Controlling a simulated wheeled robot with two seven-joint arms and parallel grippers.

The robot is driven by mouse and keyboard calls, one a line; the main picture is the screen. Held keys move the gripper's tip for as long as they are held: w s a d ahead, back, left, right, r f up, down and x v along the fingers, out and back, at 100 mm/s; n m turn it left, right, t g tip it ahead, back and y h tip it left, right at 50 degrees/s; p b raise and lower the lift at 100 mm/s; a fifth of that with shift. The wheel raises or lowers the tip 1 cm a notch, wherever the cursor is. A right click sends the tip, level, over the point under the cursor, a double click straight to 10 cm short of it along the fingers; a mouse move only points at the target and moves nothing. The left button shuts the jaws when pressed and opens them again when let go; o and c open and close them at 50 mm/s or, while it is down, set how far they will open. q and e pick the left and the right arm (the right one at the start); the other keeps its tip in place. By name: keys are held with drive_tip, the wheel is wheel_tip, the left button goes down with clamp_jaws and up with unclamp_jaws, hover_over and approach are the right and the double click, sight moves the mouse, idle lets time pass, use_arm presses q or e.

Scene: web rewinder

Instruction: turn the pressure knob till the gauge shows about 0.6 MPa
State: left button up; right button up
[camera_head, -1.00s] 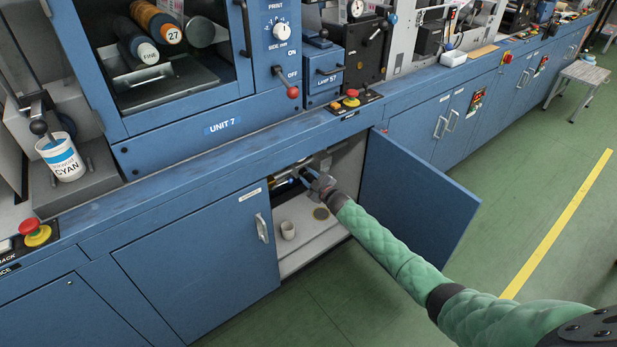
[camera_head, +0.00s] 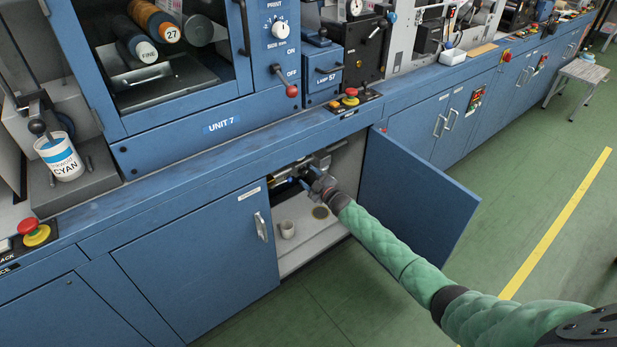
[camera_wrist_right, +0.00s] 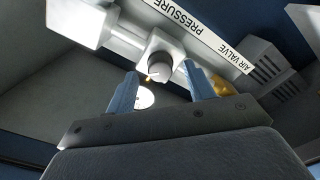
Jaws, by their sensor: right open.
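The pressure knob (camera_wrist_right: 160,62), a dark round knob with a pale pointer line, sits under the white PRESSURE label (camera_wrist_right: 178,18) in the right wrist view. My right gripper (camera_wrist_right: 164,76) is open, its two blue fingers pointing at the knob, one on either side of its near end; I cannot tell whether they touch it. A white round dial face (camera_wrist_right: 145,97), perhaps the gauge, shows partly between the fingers; its reading cannot be made out. In the head view my right gripper (camera_head: 308,180) is inside the open cabinet, and its hand hides the knob. My left gripper is not in view.
The open cabinet door (camera_head: 415,200) stands to the right of my right arm. A small cup (camera_head: 287,229) sits on the cabinet floor. The closed left door (camera_head: 195,255) borders the opening. An AIR VALVE label (camera_wrist_right: 235,55) is beside the PRESSURE label.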

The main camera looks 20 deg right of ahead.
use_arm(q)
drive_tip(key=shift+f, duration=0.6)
use_arm(e)
drive_tip(key=v, duration=0.6)
drive_tip(key=shift+s, duration=0.4)
drive_tip(key=shift+d, duration=0.15)
